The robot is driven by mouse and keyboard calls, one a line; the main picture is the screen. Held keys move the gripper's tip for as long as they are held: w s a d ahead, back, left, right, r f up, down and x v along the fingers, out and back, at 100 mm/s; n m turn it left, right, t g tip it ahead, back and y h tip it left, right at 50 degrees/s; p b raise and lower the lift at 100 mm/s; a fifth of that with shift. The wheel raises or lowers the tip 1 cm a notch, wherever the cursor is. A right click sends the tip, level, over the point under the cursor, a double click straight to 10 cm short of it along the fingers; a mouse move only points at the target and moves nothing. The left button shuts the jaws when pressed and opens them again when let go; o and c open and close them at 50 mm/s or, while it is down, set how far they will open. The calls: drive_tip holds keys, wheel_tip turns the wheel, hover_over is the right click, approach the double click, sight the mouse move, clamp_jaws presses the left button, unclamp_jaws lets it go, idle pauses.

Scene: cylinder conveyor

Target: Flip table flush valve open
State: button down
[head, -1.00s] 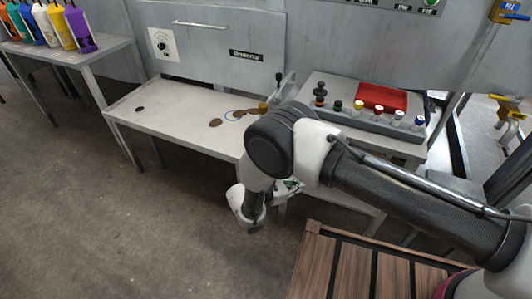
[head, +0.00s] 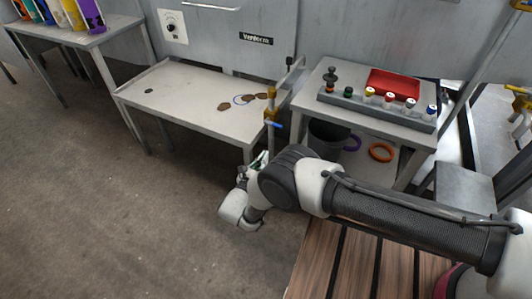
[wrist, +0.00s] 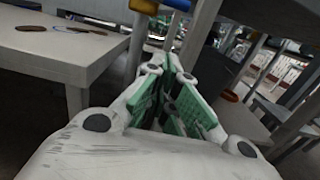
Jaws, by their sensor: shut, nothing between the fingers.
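The flush valve (head: 269,114) is a brass body on an upright pipe at the right end of the white table (head: 185,121). Its blue handle (head: 274,124) points sideways to the right. In the wrist view the brass (wrist: 143,6) and the blue handle (wrist: 178,5) show at the top edge, beyond my fingertips. My gripper (wrist: 172,64) has green finger pads and is shut and empty. In the head view my gripper (head: 257,163) is below the valve, partly hidden behind my wrist, and apart from the handle.
Brown discs (head: 224,107) and a black disc (head: 148,91) lie on the white table. A second table to the right holds a red tray (head: 394,83) and several capped vials. Orange (head: 381,152) and purple rings lie beneath it. Open floor (head: 120,220) lies to the left.

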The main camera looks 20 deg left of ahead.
sight(274, 125)
drive_tip(key=w+r, duration=0.4)
drive_tip(key=w, duration=0.5)
drive_tip(key=shift+d+r, duration=0.2)
drive_tip(key=shift+d, duration=0.15)
